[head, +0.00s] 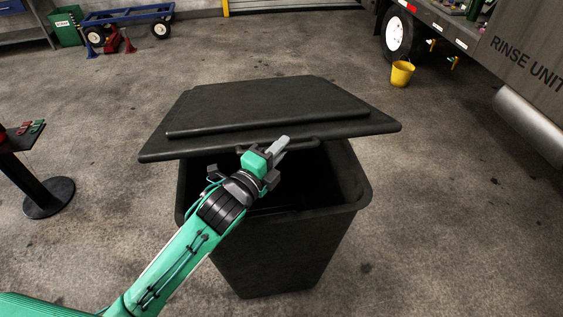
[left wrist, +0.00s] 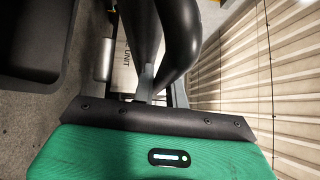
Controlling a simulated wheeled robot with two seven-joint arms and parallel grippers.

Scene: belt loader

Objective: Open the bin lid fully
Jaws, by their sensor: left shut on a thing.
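The dark grey bin (head: 285,245) stands on the floor in the middle of the head view. Its lid (head: 270,98) is partly raised, with a dark gap between its front edge and the bin rim. My left gripper (head: 281,146) is shut on the lid handle (head: 305,144) at that front edge. In the left wrist view the fingers (left wrist: 148,85) meet the dark, curved handle (left wrist: 180,40), and the bin shows at upper left (left wrist: 35,40). My right gripper is not in view.
A rinse unit truck (head: 520,60) stands at upper right with a yellow bucket (head: 402,75) beside it. A small black stand (head: 45,180) is at the left. A blue cart (head: 125,14) stands far back. The floor around the bin is clear.

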